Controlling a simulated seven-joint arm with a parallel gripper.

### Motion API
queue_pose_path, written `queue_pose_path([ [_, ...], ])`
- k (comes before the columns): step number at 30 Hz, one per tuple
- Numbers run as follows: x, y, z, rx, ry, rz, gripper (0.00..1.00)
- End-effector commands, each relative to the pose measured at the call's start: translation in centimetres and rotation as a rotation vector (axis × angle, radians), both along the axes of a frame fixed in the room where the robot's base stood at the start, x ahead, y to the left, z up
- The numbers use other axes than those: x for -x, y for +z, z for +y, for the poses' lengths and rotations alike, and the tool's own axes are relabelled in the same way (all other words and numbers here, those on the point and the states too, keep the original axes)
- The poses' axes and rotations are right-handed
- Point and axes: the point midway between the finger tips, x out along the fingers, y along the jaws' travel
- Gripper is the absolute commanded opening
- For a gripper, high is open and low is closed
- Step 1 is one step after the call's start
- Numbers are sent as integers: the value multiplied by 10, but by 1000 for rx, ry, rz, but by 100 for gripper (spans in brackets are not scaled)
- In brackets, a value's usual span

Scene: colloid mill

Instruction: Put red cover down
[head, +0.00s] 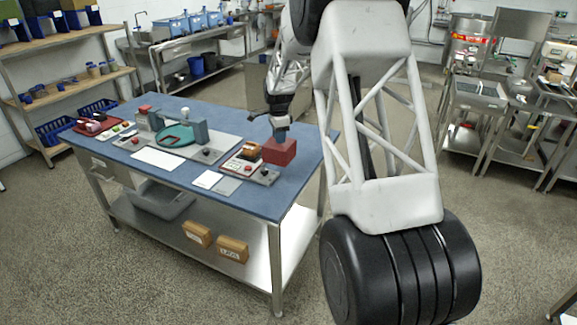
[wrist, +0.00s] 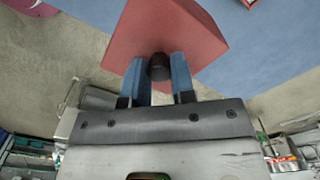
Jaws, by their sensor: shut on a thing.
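The red cover (head: 280,152) is a red block-like piece near the right end of the blue-topped table (head: 290,190). My gripper (head: 281,133) is above it, pointing down. In the wrist view the two blue fingers of my gripper (wrist: 159,75) are shut on the dark round knob (wrist: 159,67) of the red cover (wrist: 170,25). The cover looks level. Whether its underside touches the table or hangs just above it I cannot tell.
A teal and grey device (head: 180,136) stands mid-table. Bare blue tabletop shows toward the right edge.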

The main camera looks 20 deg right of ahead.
Motion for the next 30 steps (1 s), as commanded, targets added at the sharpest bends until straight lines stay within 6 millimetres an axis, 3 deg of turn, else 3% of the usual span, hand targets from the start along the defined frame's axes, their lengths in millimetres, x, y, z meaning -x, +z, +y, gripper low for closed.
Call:
queue_pose_path([
  [6,49,-12,-15,0,-2,1,0],
  [13,88,-22,-24,0,-1,1,0],
  [19,102,-26,-27,0,-1,0,0],
  [30,104,-26,-27,0,0,0,0],
])
